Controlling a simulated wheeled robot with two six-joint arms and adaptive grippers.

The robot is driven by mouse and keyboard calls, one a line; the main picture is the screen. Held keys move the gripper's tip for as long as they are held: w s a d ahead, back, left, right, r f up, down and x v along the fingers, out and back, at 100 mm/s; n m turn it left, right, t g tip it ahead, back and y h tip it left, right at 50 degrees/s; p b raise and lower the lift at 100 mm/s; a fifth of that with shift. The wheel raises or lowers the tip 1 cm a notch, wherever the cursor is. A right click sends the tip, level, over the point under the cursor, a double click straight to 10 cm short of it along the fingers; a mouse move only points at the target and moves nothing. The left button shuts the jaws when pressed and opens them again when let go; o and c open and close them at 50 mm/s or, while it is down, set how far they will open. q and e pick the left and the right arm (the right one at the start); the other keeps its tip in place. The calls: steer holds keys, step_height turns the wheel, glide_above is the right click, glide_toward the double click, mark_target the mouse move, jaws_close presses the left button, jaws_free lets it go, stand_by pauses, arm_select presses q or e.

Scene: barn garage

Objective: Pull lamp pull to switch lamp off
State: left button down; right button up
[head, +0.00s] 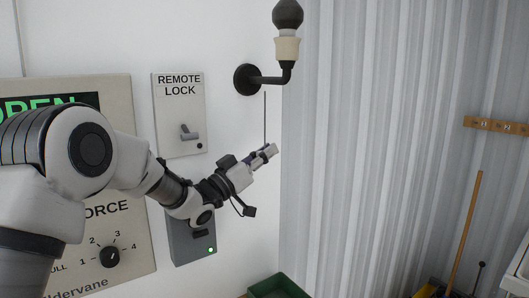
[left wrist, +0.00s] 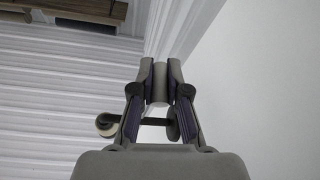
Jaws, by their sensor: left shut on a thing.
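The wall lamp (head: 270,80) has a black round mount, a short arm, a pale socket and a dark grey bulb (head: 287,15) that shows no glow. A thin cord (head: 265,118) hangs straight down from the lamp arm to my left gripper (head: 267,154). In the left wrist view my left gripper (left wrist: 160,72) is shut on the pale, rounded lamp pull (left wrist: 160,86), which sits between the two fingertips. The lamp (left wrist: 148,122) also shows there, partly hidden behind the fingers. My right gripper is in neither view.
A remote lock panel (head: 179,112) with a lever is on the white wall above my left forearm. A large control panel (head: 118,235) with a dial is at the left. A corrugated wall (head: 380,120) is at the right. A green bin (head: 275,284) stands below.

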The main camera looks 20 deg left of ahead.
arm_select(q)
steer(key=c, duration=1.1)
jaws_free()
steer(key=shift+d, duration=0.15)
steer(key=shift+c, duration=0.2)
steer(key=shift+w+d+f, duration=0.1)
steer(key=shift+w+f, duration=0.05)
steer(key=shift+w, duration=0.1)
steer(key=shift+s+a, duration=0.2)
steer(key=shift+s, duration=0.05)
steer(key=v, duration=1.1)
steer(key=shift+f, duration=0.2)
steer(key=shift+s+a, duration=0.1)
steer(key=shift+a, duration=0.05)
